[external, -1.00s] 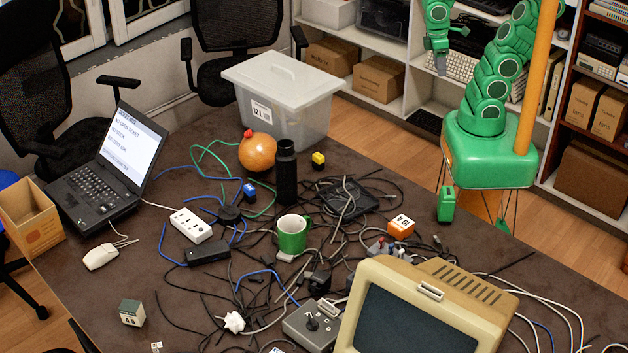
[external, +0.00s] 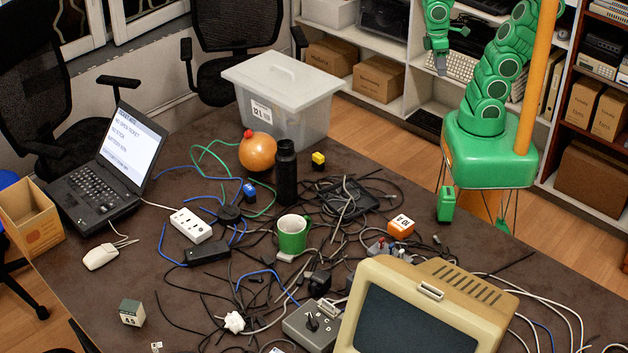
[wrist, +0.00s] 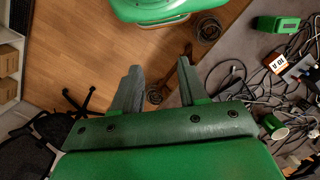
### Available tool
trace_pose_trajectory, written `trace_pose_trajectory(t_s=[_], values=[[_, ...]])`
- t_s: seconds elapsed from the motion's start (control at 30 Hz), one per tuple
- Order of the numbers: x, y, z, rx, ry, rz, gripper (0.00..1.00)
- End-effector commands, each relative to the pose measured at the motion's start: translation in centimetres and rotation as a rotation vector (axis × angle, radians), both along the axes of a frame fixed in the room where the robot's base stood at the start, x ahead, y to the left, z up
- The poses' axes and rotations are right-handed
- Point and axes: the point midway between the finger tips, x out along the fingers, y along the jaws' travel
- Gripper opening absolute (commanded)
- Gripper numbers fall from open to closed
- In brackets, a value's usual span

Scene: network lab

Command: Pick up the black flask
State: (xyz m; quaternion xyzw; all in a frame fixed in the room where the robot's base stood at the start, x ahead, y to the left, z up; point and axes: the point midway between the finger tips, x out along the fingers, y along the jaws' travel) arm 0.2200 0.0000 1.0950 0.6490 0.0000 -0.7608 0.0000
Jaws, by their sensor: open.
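The black flask (external: 286,172) stands upright on the brown table, between the orange round object and the green mug, close in front of the grey lidded bin. My gripper (external: 437,66) is high at the top right of the external view, well away from the flask and beyond the table's far edge. In the wrist view my gripper (wrist: 158,92) has its two grey fingers spread apart with nothing between them. The wrist view looks down on the wooden floor, and I cannot make out the flask there.
The orange round object (external: 257,151) and grey bin (external: 290,100) stand near the flask. A green mug (external: 293,236), tangled cables, a yellow cube (external: 318,160) and an old monitor (external: 420,310) crowd the table. A laptop (external: 108,165) is at left. Bare table shows at the front left.

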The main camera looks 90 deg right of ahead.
Motion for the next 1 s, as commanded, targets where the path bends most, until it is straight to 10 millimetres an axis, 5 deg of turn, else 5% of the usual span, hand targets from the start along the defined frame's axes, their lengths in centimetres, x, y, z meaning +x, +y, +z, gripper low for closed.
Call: trace_pose_trajectory(t_s=[0.1, 0.43, 0.77, 1.0], values=[[0.0, 0.0, 0.0, 0.0, 0.0, 0.0, 0.44], [0.0, 0.0, 0.0, 0.0, 0.0, 0.0, 0.95], [0.3, -0.1, -0.1, -0.002, -0.003, 0.003, 0.95], [5.1, -0.9, -1.9, -0.024, -0.082, 0.061, 0.95]])
